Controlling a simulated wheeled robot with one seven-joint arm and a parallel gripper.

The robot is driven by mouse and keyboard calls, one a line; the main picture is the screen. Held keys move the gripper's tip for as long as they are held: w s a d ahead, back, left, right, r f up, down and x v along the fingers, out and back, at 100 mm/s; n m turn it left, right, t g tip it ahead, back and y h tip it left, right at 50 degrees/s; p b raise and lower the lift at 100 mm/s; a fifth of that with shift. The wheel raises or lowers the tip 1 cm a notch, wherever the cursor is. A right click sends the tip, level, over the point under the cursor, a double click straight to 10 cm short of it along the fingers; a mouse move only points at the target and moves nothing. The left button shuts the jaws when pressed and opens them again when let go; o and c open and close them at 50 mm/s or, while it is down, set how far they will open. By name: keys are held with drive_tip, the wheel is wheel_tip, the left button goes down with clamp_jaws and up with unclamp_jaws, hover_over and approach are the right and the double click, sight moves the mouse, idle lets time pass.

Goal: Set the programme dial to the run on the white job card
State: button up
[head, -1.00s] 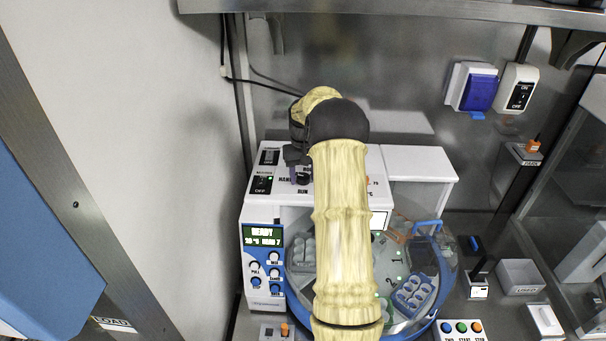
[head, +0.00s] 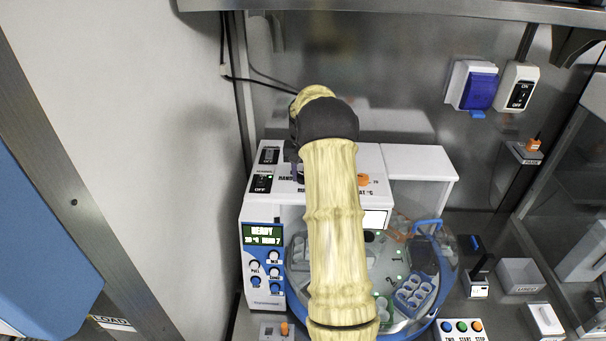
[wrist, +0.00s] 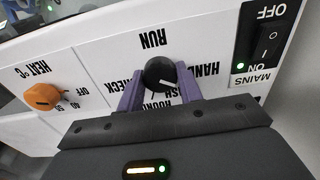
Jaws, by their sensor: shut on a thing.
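The programme dial (wrist: 159,73) is a black round knob on the white machine's top panel, ringed by printed words such as RUN, HAND and CHECK, upside down in the wrist view. My gripper (wrist: 160,90) is shut on the dial, with one purple finger on each side; my gripper body covers some of the lower labels. In the head view my arm hides most of the dial. A plain white card (head: 376,219) shows on the machine front; I cannot read any writing on it.
An orange heat knob (wrist: 42,96) and a black mains switch (wrist: 268,42) flank the dial. A round clear-lidded bowl with tube racks (head: 414,294) lies below my arm. A wall stands close on the left.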

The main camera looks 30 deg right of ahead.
drive_tip(key=m, duration=0.3)
drive_tip(key=shift+w+r+m, duration=0.1)
drive_tip(key=shift+m, duration=0.2)
drive_tip(key=m, duration=0.4)
drive_tip(key=shift+m, duration=0.3)
drive_tip(key=m+p, duration=0.1)
drive_tip(key=m, duration=0.2)
drive_tip(key=shift+r+m, duration=0.1)
drive_tip(key=shift+m, duration=0.2)
drive_tip(key=m, duration=0.4)
drive_tip(key=shift+p, duration=0.4)
drive_tip(key=shift+m, duration=0.3)
drive_tip(key=o, duration=1)
wheel_tip(320, 180, up, 17)
drive_tip(key=b, duration=0.3)
drive_tip(key=shift+r, duration=0.1)
